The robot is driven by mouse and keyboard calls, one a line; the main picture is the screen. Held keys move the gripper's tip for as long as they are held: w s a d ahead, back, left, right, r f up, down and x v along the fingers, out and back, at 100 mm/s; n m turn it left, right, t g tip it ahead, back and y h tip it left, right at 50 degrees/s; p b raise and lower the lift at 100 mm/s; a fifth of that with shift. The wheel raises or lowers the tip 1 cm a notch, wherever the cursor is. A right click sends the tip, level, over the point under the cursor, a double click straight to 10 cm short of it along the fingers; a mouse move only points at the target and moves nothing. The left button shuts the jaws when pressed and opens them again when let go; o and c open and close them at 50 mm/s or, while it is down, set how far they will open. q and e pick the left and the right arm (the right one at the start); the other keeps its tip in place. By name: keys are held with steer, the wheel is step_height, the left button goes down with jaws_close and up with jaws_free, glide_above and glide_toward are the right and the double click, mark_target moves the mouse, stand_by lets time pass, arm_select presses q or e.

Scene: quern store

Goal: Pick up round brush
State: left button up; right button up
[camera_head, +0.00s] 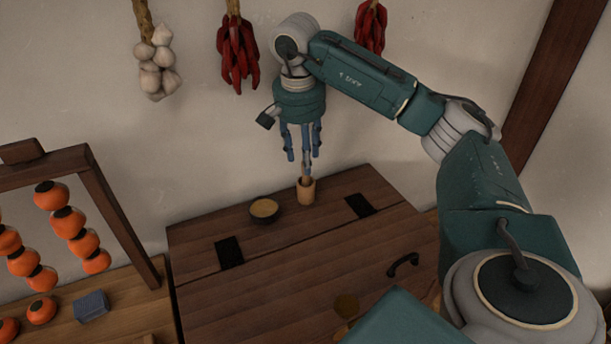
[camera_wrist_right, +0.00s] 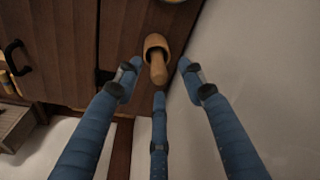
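A light wooden handle (camera_head: 305,171) stands upright in a small wooden cup (camera_head: 307,192) at the back of the dark wooden chest. Any bristles would be inside the cup, so I cannot tell for sure that it is the round brush. My right gripper (camera_head: 303,152) points down above the cup, its fingers spread. In the right wrist view, the rounded handle end (camera_wrist_right: 158,72) and the cup (camera_wrist_right: 154,43) lie between the open fingertips (camera_wrist_right: 157,84), with gaps showing. My left gripper is out of view.
A bowl with yellowish contents (camera_head: 264,208) is left of the cup. A round brownish item (camera_head: 346,306) lies near the chest's front. The wall is close behind. An abacus-like frame (camera_head: 120,222) stands left, with a blue-grey block (camera_head: 91,306) by it. Garlic (camera_head: 155,70) and chillies (camera_head: 237,55) hang above.

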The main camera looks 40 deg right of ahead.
mark_target(306, 179)
steer(key=f, duration=0.1)
steer(key=d+f+p, duration=0.1)
steer(key=f, duration=0.1)
steer(key=shift+f, duration=0.25)
steer(key=shift+a, duration=0.1)
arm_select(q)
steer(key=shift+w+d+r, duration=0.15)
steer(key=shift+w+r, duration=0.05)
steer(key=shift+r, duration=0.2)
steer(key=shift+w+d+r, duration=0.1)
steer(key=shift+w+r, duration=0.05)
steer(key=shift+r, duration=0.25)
arm_select(e)
steer(key=c, duration=1)
